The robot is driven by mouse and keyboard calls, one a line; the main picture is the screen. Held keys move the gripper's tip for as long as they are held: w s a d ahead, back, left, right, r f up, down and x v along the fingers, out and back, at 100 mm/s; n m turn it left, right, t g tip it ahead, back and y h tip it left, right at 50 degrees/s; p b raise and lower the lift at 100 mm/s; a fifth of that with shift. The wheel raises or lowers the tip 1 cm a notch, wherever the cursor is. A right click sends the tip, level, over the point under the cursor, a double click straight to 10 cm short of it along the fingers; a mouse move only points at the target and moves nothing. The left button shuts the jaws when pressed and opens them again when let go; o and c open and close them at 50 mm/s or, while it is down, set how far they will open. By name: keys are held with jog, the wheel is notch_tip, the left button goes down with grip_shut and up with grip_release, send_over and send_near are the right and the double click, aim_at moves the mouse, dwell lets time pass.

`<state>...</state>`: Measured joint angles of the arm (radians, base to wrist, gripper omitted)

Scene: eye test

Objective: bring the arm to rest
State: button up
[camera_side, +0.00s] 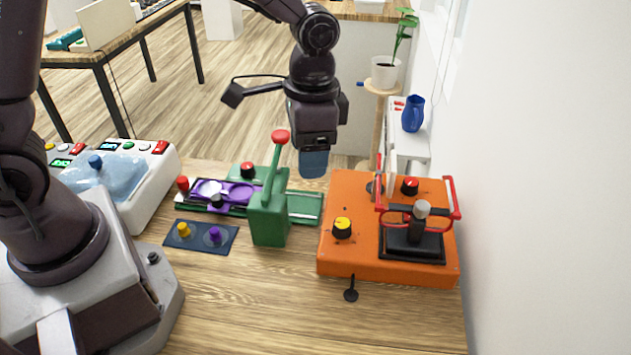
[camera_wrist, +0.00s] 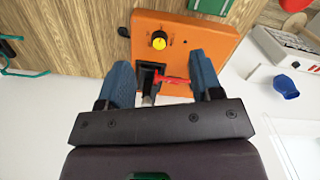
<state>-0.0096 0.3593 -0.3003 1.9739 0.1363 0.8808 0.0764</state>
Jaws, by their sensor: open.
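My gripper (camera_side: 313,165) hangs pointing down in the side view, near the far edge of the wooden table (camera_side: 260,300), between the green lever box (camera_side: 269,218) and the orange box (camera_side: 340,265). In that view its blue fingers overlap, so the gap is hidden. In the wrist view my gripper (camera_wrist: 163,72) has its two blue fingers well apart. The orange box (camera_wrist: 205,35) shows between and beyond them, with its red handle (camera_wrist: 172,80) seen in the gap. Nothing is held between the fingers.
The green box's red-topped lever (camera_side: 280,137) stands tall close to my gripper. The orange box carries a yellow knob (camera_side: 342,227) and a black joystick (camera_side: 415,240). A white console (camera_side: 150,190) stands left. The table's front is mostly clear. A wall is right.

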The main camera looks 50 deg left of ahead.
jog(key=s+a+r+n+t, duration=0.2)
jog(key=s+a+r+t, duration=0.1)
jog(key=s+r, duration=0.4)
jog(key=s+a+r+n+t, duration=0.3)
jog(key=s+a+r, duration=0.2)
jog(key=s+r, duration=0.2)
jog(key=shift+s+a+r, duration=0.15)
jog(key=shift+s+a, duration=0.2)
jog(key=shift+s, duration=0.15)
